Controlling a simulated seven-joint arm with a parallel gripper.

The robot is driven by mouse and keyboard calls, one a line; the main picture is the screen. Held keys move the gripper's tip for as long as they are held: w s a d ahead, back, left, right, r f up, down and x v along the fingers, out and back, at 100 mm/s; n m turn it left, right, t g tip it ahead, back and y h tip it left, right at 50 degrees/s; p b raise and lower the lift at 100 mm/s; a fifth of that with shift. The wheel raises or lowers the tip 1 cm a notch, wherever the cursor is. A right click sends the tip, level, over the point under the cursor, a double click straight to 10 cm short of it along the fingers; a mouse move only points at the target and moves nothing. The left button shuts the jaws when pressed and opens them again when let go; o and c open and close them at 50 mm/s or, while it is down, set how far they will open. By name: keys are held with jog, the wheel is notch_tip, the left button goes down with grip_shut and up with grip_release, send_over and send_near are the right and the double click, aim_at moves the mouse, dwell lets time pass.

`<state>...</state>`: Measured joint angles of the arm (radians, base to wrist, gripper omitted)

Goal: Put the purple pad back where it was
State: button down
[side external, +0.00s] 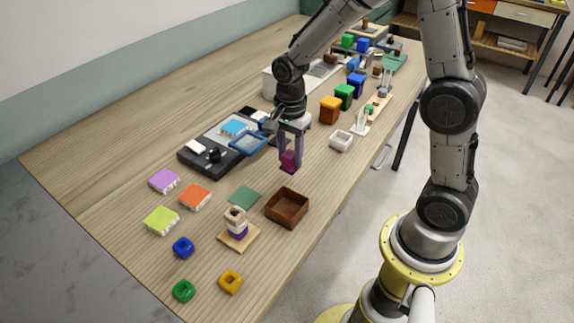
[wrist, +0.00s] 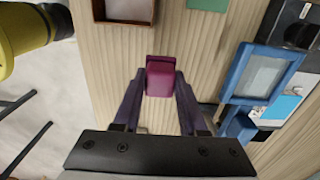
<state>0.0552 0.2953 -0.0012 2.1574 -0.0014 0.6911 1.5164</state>
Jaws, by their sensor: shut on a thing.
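My gripper (side external: 290,152) points down over the middle of the table. Its fingers are shut on a small dark magenta-purple block-like piece with a flatter part at its lower end, the purple pad (side external: 288,167). In the wrist view the purple pad (wrist: 160,78) sits between the fingertips (wrist: 160,86). I cannot tell whether its underside touches the table. A flat lilac square (side external: 163,180) with white edging lies apart at the left of the table.
A brown open box (side external: 287,207) and a green flat square (side external: 245,197) lie in front of my gripper. A blue frame (side external: 248,144) stands by the black-grey device (side external: 205,160) on the left. A white open container (side external: 341,141) and coloured blocks are on the right.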

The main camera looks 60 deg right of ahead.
aim_at(287, 166)
jog(key=shift+w+f, duration=0.4)
jog(key=shift+f, duration=1.65)
jog(key=shift+f, duration=0.2)
jog(key=shift+c, duration=2.3)
grip_release()
jog(key=shift+r, duration=0.1)
